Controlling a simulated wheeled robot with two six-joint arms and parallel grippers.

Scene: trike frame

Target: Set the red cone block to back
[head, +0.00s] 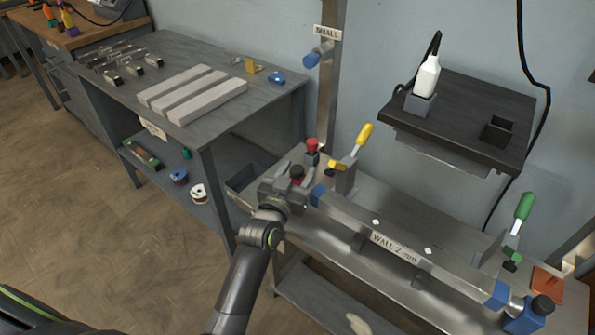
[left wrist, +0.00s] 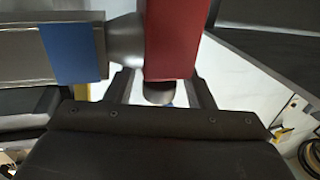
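The red cone block (left wrist: 173,40) fills the upper middle of the left wrist view. A grey rounded part joins it on its left to a metal tube (left wrist: 20,58) with a blue band. In the head view the block is mostly hidden by my left gripper (head: 290,188), at the left end of the tube (head: 350,212). I see no clear contact. My right gripper is not in view.
A yellow-handled clamp (head: 364,135) and a red-topped part (head: 312,147) stand behind the tube's left end. A green-handled clamp (head: 524,207) and blue block (head: 528,317) are at the right end. A grey table (head: 165,55) with pale bars stands left.

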